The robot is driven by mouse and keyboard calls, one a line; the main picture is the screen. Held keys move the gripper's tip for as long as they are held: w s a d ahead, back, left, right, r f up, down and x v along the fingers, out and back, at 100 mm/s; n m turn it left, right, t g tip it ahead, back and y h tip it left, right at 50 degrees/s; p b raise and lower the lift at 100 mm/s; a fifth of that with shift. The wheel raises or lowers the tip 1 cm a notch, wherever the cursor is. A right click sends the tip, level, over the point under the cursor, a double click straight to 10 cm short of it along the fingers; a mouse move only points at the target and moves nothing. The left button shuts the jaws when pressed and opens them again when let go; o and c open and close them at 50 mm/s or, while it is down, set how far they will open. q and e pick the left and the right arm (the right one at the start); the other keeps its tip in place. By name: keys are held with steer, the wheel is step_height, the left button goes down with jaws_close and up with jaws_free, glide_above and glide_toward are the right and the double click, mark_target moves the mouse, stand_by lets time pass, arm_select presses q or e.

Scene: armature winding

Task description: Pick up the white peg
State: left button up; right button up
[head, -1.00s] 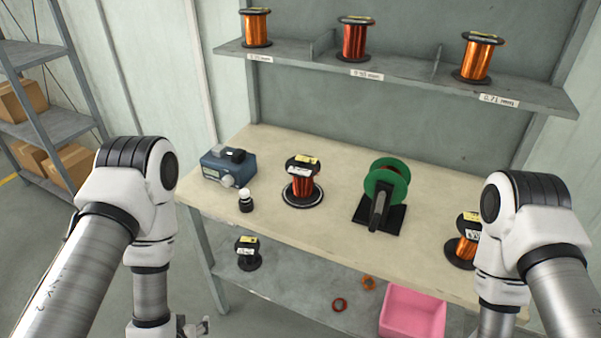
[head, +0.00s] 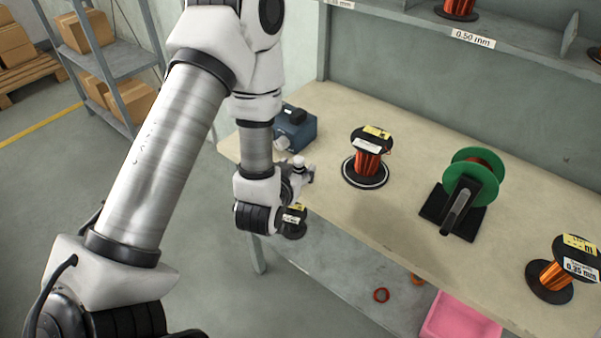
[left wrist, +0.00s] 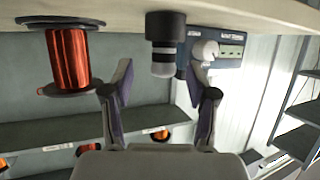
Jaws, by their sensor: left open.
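The white peg (left wrist: 162,60) stands in a black base on the table. The left wrist view shows it inverted, with the table at the top. My left gripper (left wrist: 160,78) is open, with one finger on each side and the peg's white end between and just beyond the fingertips. I see no clear contact. In the head view my left gripper (head: 303,176) is at the table's left front edge, and only the peg's white top (head: 298,161) shows behind it. My right gripper is out of view.
A blue device (head: 297,127) stands just behind the peg. A copper wire spool (head: 367,163) is to its right, then a green reel on a black stand (head: 470,170) and another spool (head: 555,277). The lower shelf holds a spool (head: 294,227) and a pink bin (head: 455,318).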

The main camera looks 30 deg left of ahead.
mark_target(297, 165)
arm_select(q)
steer(key=x, duration=0.1)
steer(key=p+x, duration=0.1)
steer(key=x, duration=0.1)
steer(key=shift+w+a, duration=0.2)
steer(key=shift+a, duration=0.15)
steer(key=shift+f, duration=0.1)
jaws_close()
